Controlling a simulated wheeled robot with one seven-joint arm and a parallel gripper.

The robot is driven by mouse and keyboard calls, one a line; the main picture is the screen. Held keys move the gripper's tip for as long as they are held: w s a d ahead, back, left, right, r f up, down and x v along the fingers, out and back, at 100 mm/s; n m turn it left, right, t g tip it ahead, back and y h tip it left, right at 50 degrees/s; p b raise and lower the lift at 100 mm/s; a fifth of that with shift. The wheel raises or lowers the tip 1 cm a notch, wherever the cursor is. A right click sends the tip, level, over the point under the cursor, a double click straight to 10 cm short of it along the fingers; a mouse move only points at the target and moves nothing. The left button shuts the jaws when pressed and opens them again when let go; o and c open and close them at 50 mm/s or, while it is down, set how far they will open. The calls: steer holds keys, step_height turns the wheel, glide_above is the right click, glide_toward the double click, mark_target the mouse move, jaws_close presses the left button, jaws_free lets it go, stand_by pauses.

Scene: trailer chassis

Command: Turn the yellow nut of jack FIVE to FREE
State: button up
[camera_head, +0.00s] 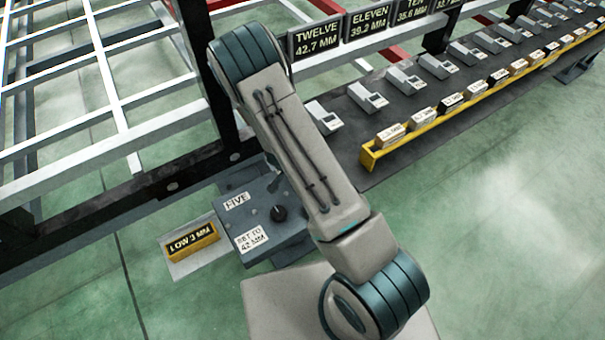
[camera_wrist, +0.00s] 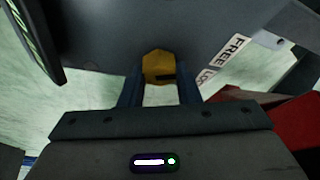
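The yellow nut (camera_wrist: 158,65) shows in the wrist view, against the grey body of the jack. The two fingertips of my gripper (camera_wrist: 159,82) stand on either side of it. I see no clear gap there, but cannot tell whether the fingers press on it. A FREE label (camera_wrist: 230,51) is on the jack to the right of the nut. A second label (camera_wrist: 206,77) below it is partly hidden.
A yellow block marked LOW 3 MM (camera_head: 191,241) lies on a plate left of the jack. A dark chassis beam (camera_head: 150,185) runs behind it. A yellow-edged rack (camera_head: 400,148) with several labelled blocks is at the right. Red parts (camera_wrist: 296,122) show right of my gripper.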

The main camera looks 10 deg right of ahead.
steer(key=shift+f+n+b, duration=0.25)
steer(key=shift+n+b, duration=0.55)
steer(key=shift+b, duration=0.5)
steer(key=shift+r+n+t+y+b, duration=0.15)
steer(key=shift+n+t+y+b, duration=0.2)
steer(key=shift+n+b, duration=0.3)
steer(key=shift+r+n+t+y+b, duration=0.15)
steer(key=shift+n+t+y+b, duration=0.2)
steer(key=shift+n, duration=0.5)
steer(key=o, duration=1)
steer(key=p+v, duration=0.3)
steer(key=v, duration=0.4)
steer(key=p+v, duration=0.3)
steer(key=v, duration=0.3)
steer(key=shift+a+r+p, duration=0.1)
steer(key=shift+r+p, duration=0.2)
steer(key=shift+r, duration=0.1)
